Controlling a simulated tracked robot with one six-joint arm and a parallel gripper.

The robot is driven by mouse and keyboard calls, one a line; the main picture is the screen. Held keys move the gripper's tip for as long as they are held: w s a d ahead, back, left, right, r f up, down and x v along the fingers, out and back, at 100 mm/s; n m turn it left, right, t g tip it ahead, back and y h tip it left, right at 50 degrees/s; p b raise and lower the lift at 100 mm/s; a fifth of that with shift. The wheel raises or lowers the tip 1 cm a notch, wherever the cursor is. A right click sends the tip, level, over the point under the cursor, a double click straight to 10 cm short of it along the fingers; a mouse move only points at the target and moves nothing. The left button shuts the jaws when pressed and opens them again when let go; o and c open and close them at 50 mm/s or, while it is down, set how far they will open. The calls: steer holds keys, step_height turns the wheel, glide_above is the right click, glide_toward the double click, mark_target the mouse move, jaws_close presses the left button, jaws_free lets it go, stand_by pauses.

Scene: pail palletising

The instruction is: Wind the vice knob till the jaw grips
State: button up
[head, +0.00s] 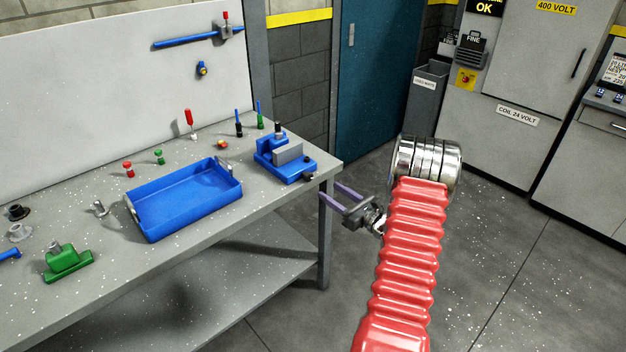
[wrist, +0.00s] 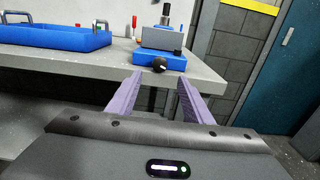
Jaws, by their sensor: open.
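The blue vice (head: 285,160) with its grey jaw block (head: 288,152) stands at the right end of the workbench. Its black knob (head: 308,175) faces the front edge of the bench. In the wrist view the knob (wrist: 160,65) shows a white mark and sits on the front of the vice's blue base (wrist: 159,58). My gripper (head: 328,192) is open and empty, its purple fingers pointing toward the bench, off its right front corner. In the wrist view the fingertips (wrist: 161,75) are spread below and on both sides of the knob, apparently short of it.
A blue tray (head: 185,202) with metal handles lies left of the vice. The bench edge (head: 245,222) is close to my gripper. The floor to the right is clear.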

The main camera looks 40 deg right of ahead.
mark_target(310, 178)
steer(key=w, duration=1)
steer(key=shift+w+a, duration=0.2)
steer(key=shift+w, duration=0.1)
steer(key=c, duration=1)
steer(key=shift+m, duration=0.3)
steer(key=shift+d+m, duration=0.1)
steer(key=shift+m, duration=1.2)
steer(key=o, duration=1)
